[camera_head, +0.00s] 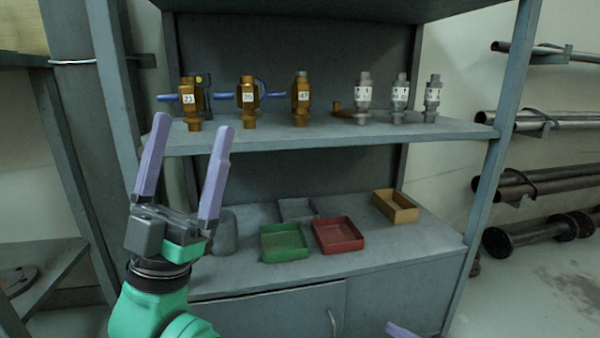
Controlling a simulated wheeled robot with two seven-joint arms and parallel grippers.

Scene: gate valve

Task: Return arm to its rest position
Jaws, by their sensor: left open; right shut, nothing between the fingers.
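My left gripper (194,123) is raised at the left of the view, in front of the shelf. Its two purple fingers point up, spread apart and empty. Its green and grey wrist comes up from the bottom left. Only a purple fingertip of my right gripper (401,330) shows at the bottom edge, right of centre. It is shut, with nothing visible in it; the rest of that arm is out of view.
On the upper shelf (330,134) stand brass valves (301,97) with blue handles and grey valves (363,95). Below, a green tray (285,254), red tray (338,246), grey tray (297,208) and yellow tray (396,217) sit on the cabinet top. Pipes (545,182) hang right.

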